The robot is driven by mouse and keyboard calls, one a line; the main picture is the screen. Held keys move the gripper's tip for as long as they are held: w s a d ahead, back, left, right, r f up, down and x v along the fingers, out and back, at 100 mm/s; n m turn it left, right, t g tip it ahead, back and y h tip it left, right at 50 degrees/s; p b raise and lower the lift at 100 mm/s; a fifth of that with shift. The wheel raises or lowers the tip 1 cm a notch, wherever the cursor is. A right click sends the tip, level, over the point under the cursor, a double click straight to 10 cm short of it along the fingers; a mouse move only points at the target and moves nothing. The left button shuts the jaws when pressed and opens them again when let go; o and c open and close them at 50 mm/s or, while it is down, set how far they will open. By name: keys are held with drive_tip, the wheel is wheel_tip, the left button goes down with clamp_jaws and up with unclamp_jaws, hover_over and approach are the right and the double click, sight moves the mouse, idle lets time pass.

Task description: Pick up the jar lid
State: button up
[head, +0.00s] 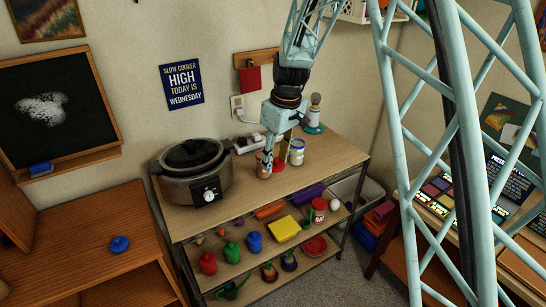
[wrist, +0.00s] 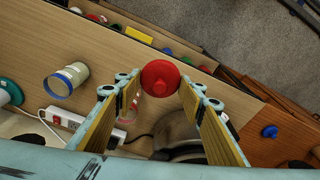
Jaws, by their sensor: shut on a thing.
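A clear, pinkish glass jar (head: 264,170) stands at the fingers. In the wrist view it is partly hidden behind the left finger. I cannot tell whether the lid touches the jar or the worktop.
A slow cooker (head: 193,172) stands left of my gripper. A white power strip (head: 248,144) lies behind, and a jar with pale contents (head: 296,151) stands to the right. Colourful items, including a yellow block (head: 285,229), fill the shelves below.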

drive_tip(key=shift+s+d, duration=0.15)
drive_tip(key=shift+s, duration=0.2)
idle(0.6)
